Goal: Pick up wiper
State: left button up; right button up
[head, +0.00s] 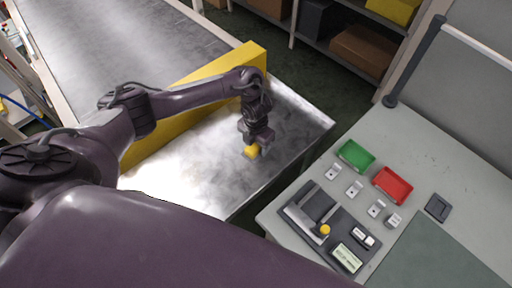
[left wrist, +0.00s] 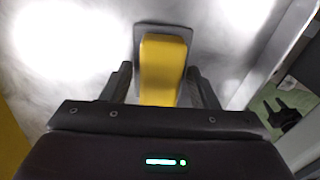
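The wiper has a yellow handle (left wrist: 163,70) and a flat grey pad (left wrist: 187,33) in the left wrist view. In the head view its yellow part (head: 252,151) shows on the shiny metal surface (head: 200,170), just below my left gripper (head: 259,137). In the left wrist view the two dark fingers of my left gripper (left wrist: 160,85) stand on either side of the handle. Narrow gaps show between fingers and handle, so the gripper looks open around it. Part of the handle is hidden behind the gripper body. My right gripper is not in view.
A yellow barrier (head: 200,85) stands behind my left arm, with the conveyor (head: 125,45) beyond. At right a grey table (head: 420,150) holds a green tray (head: 355,156), a red tray (head: 393,185), small metal parts and a dark fixture (head: 310,205). Shelves with boxes stand at the back.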

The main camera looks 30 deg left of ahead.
pick_arm(q)
jog(key=c, duration=0.4)
jog(key=shift+c, duration=0.2)
jog(key=shift+w+r, duration=0.1)
jog(key=shift+r, duration=0.4)
notch_tip(320, 180, up, 5)
notch_tip(320, 180, up, 14)
jog(key=p, duration=0.5)
